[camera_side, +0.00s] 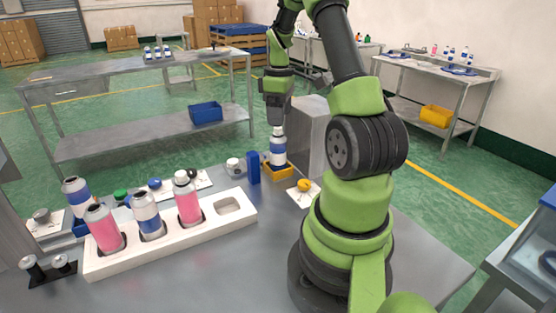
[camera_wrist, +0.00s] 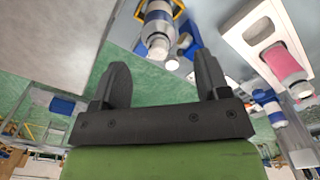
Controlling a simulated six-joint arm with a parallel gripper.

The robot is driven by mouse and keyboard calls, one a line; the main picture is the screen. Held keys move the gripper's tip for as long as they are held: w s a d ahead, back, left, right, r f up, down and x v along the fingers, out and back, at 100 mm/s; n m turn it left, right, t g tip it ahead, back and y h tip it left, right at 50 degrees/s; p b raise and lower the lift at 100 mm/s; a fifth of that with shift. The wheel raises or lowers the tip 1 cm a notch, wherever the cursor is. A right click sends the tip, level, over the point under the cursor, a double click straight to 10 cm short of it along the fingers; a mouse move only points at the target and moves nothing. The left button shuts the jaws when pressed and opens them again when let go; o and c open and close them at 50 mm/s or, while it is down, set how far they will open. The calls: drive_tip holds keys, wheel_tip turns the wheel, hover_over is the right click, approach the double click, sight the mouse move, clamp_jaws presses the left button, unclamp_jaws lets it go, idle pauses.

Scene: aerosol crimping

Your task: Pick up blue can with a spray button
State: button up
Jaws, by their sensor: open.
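A blue-and-white can (camera_side: 278,152) stands upright in a yellow holder (camera_side: 275,173) on the bench, with a white top. My gripper (camera_side: 277,119) is just above this can, pointing down, with its fingers close to the can's top. In the wrist view my gripper (camera_wrist: 160,60) has its two dark fingers apart with nothing between them. The can (camera_wrist: 158,22) shows there just beyond the fingertips, in its yellow holder. Another blue-and-white can (camera_side: 147,216) stands in the white rack, and one more (camera_side: 76,191) stands at the far left.
The white rack (camera_side: 240,222) holds two pink cans (camera_side: 104,229) (camera_side: 188,198) and has an empty slot at its right end. A blue block (camera_side: 253,167) stands left of the yellow holder. A grey box (camera_side: 311,135) stands behind it. A yellow piece (camera_side: 304,185) lies on a white plate nearby.

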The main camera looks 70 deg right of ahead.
sight(278, 130)
drive_tip(key=f, duration=0.5)
drive_tip(key=shift+w+d+f, duration=0.1)
drive_tip(key=shift+w+d, duration=0.05)
drive_tip(key=shift+w, duration=0.1)
clamp_jaws()
